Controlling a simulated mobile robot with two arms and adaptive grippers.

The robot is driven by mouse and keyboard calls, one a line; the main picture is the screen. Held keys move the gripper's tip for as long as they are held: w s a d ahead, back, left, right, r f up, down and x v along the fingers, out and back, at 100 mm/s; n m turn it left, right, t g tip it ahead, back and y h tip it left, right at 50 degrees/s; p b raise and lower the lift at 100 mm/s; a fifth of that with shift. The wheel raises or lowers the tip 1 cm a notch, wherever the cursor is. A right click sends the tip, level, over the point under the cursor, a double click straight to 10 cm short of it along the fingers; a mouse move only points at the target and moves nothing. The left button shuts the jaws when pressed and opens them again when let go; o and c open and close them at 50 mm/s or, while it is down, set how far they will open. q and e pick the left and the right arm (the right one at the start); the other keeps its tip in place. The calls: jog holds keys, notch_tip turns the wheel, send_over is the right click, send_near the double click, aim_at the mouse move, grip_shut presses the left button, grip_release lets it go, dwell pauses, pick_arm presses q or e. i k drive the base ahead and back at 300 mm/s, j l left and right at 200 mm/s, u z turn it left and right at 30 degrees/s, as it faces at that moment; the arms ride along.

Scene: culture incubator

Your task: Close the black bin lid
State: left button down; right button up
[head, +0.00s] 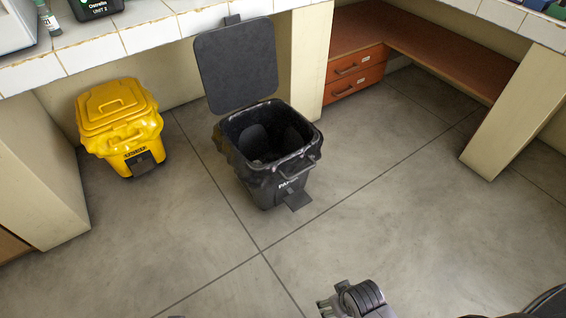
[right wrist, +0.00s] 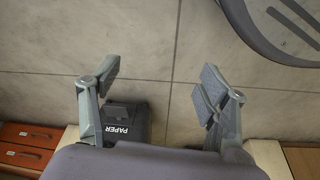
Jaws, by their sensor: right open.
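The black bin (head: 262,150) stands on the floor under the counter, its front label partly readable. Its black lid (head: 236,65) stands open, raised nearly upright at the back of the rim. The bin's inside is lined with a dark bag. In the right wrist view the bin (right wrist: 127,122) shows upside down with the word PAPER, partly behind a finger. My right gripper (head: 335,304) is at the bottom of the head view, in front of the bin and well apart from it. In the right wrist view its two fingers (right wrist: 160,88) are spread with nothing between them.
A yellow bin (head: 120,115) with its lid shut stands to the left. A white-tiled counter (head: 150,38) runs above and behind the bins. Pale support panels (head: 308,60) and red-brown drawers (head: 355,72) stand to the right. The floor before the black bin is clear.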

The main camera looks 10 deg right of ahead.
aim_at(236, 61)
jog(key=i+j+u, duration=0.2)
jog(key=i, duration=0.2)
jog(key=i+j+u, duration=0.2)
jog(key=i, duration=0.2)
jog(key=i+j+u, duration=0.2)
jog(key=i, duration=0.2)
